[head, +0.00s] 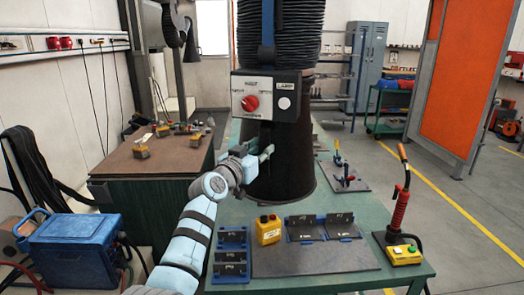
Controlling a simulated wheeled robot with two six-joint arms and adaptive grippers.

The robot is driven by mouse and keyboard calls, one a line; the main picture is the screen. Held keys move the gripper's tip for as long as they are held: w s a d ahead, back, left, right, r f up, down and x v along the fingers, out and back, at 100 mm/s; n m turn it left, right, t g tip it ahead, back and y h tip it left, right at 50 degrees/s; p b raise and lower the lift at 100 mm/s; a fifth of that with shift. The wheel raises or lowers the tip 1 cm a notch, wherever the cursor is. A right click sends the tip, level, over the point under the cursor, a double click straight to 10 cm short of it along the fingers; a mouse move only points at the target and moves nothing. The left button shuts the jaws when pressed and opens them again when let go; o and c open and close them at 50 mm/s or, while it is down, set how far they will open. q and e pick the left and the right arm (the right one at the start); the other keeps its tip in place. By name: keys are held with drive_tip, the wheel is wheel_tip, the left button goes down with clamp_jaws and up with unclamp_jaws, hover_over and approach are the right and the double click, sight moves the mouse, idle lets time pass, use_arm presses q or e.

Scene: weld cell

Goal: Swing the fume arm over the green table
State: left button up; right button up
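The fume arm's dark hood (288,165) hangs in the middle of the head view, below a black ribbed hose (297,30). A white control plate with a red knob (251,103) is on its front. The hood's lower rim appears over the back part of the green table (358,207); its height above the top is hard to judge. My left gripper (262,155) is at the hood's left front side, below the control plate. Its fingers are small and partly merge with the dark hood, so their grip is unclear. My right gripper is out of view.
On the green table are a dark mat (330,262) with blue fixtures (305,229), a yellow box (268,230), and a red-handled torch (400,205). A brown-topped bench (165,160) and blue welder (70,250) stand left. An orange screen (458,80) stands right, beside open floor.

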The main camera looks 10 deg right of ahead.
use_arm(q)
drive_tip(key=shift+s+d, duration=0.15)
drive_tip(key=shift+s, duration=0.15)
drive_tip(key=v, duration=1.1)
drive_tip(key=shift+s+a, duration=0.2)
drive_tip(key=shift+a, duration=0.2)
